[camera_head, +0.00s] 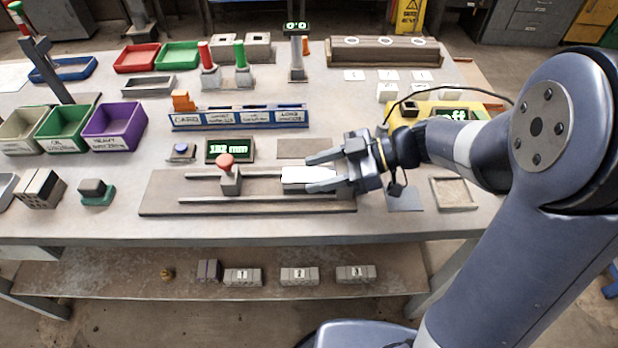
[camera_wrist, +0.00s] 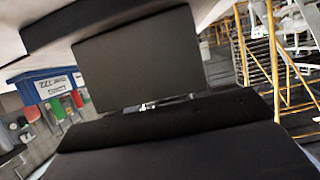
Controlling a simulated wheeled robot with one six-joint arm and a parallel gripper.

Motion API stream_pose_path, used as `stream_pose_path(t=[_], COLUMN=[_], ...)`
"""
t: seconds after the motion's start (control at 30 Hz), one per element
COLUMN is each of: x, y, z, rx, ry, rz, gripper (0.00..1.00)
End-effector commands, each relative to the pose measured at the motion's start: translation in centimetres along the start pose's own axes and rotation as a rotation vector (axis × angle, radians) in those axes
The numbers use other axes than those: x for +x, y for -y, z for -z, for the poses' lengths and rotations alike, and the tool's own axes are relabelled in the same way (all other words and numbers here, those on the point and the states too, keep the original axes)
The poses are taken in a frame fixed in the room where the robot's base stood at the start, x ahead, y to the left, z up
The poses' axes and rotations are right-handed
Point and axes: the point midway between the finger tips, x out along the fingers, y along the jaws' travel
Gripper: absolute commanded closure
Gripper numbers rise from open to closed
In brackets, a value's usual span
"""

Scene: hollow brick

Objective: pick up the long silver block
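The long silver block (camera_head: 297,175) shows as a bright, pale bar lying on the railed measuring plate (camera_head: 160,197), in the middle of the table. My gripper (camera_head: 308,173) reaches in from the right, with one finger on the far side of the block and one on the near side. The fingers look spread, with a gap between the far finger and the block. The block's right end is partly hidden by the gripper. In the wrist view large dark surfaces fill the middle, and I cannot make out the block there.
A red-knobbed stop (camera_head: 229,178) stands on the plate just left of the block. Behind are a display reading about 182 mm (camera_head: 230,150) and a blue labelled rack (camera_head: 238,118). A yellow box (camera_head: 440,108) stands behind my wrist. The table's front strip is clear.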

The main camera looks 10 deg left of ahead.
Motion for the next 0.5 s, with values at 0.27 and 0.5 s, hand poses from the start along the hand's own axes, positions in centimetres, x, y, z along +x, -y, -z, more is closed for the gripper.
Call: stream_pose_path(t=[0.27, 0.5], x=[-0.02, -0.03], y=[-0.01, -0.01], z=[0.01, 0.01], rx=[0.000, 0.000], ry=[0.000, 0.000], rz=[0.000, 0.000], gripper=[0.77, 0.97])
